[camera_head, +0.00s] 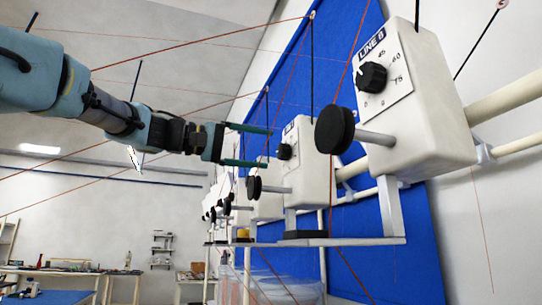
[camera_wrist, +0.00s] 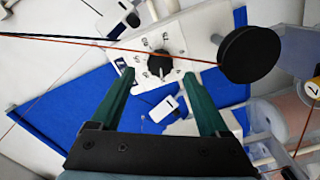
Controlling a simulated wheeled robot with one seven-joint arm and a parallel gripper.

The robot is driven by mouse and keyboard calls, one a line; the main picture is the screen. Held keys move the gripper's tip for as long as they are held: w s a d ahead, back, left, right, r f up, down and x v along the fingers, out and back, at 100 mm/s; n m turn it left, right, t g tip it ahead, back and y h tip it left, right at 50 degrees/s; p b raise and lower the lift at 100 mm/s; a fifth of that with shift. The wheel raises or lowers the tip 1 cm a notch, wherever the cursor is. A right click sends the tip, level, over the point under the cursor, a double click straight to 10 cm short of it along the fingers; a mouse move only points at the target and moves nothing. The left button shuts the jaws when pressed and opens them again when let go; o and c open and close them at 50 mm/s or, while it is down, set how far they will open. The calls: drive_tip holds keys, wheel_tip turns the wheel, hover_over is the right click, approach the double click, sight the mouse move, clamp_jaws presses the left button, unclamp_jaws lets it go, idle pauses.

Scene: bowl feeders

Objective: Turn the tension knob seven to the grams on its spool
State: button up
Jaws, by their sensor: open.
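The second white tension box (camera_head: 318,165) stands behind the nearer LINE 8 box; its own label is too small to read. Its black dial knob (camera_head: 284,152) shows just right of my gripper (camera_head: 268,148), which is open and empty, fingers pointing at the dial. In the wrist view the black knob (camera_wrist: 159,65) lies between and beyond the two green fingertips (camera_wrist: 159,76), apart from them as far as I can tell. Numbers ring it on a white plate (camera_wrist: 165,40); the pointer setting is unclear.
A black disc on a rod (camera_wrist: 249,54) juts out right of the dial. The LINE 8 box (camera_head: 425,110) has its own knob (camera_head: 371,77) and disc (camera_head: 334,130). Thin red lines cross near my arm; one (camera_wrist: 60,38) crosses the dial area. A blue panel (camera_head: 345,240) stands behind.

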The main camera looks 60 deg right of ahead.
drive_tip(key=b+v, duration=0.1)
drive_tip(key=v, duration=0.6)
drive_tip(key=shift+b, duration=0.4)
drive_tip(key=w+a+f+n+t, duration=0.2)
drive_tip(key=w+f+n+t, duration=0.45)
drive_tip(key=w+f, duration=0.8)
drive_tip(key=w+a+f+n+t+y, duration=0.1)
drive_tip(key=w+a+f+t+y, duration=0.2)
drive_tip(key=f, duration=0.4)
drive_tip(key=w+a+f+n+y, duration=0.1)
drive_tip(key=w+a+f, duration=0.1)
drive_tip(key=a+f, duration=0.35)
drive_tip(key=w+a+f+n+t+y, duration=0.1)
drive_tip(key=w+a+f+t, duration=0.15)
drive_tip(key=f, duration=0.45)
drive_tip(key=w+a+f+n+y+p, duration=0.15)
drive_tip(key=a+f+y, duration=0.35)
drive_tip(key=a+f, duration=1.25)
drive_tip(key=s+a+f+y, duration=0.2)
drive_tip(key=s+a+f, duration=0.2)
drive_tip(key=a, duration=0.5)
drive_tip(key=s+a+f+y, duration=0.2)
drive_tip(key=s+a+f, duration=0.3)
drive_tip(key=a, duration=0.3)
drive_tip(key=shift+a+f, duration=0.2)
drive_tip(key=shift+a, duration=0.2)
